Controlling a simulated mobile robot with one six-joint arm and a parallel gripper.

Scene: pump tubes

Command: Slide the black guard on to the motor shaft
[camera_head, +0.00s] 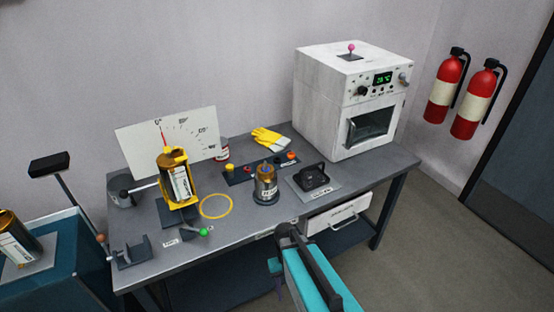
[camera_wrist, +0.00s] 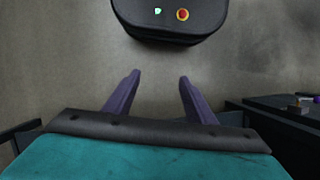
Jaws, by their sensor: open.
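The black guard (camera_head: 313,178) appears to be the dark, rounded piece lying on a light grey plate on the bench. Left of it stands a dark can-shaped motor (camera_head: 265,186) with a brass-coloured top; its shaft is too small to make out. A second can-shaped unit (camera_head: 178,180) sits tilted in a yellow cradle further left. My gripper (camera_wrist: 158,92) is open and empty in the wrist view, its two purple fingers apart over bare floor. In the head view my teal arm is in front of the bench's front edge, away from the guard. The guard is not in the wrist view.
The grey bench (camera_head: 240,224) also holds a white oven (camera_head: 345,85), a button strip (camera_head: 240,175), yellow gloves (camera_head: 268,138), a yellow ring (camera_head: 216,207) and a dial board (camera_head: 135,145). A teal cabinet (camera_head: 60,265) stands left. Floor at right is clear.

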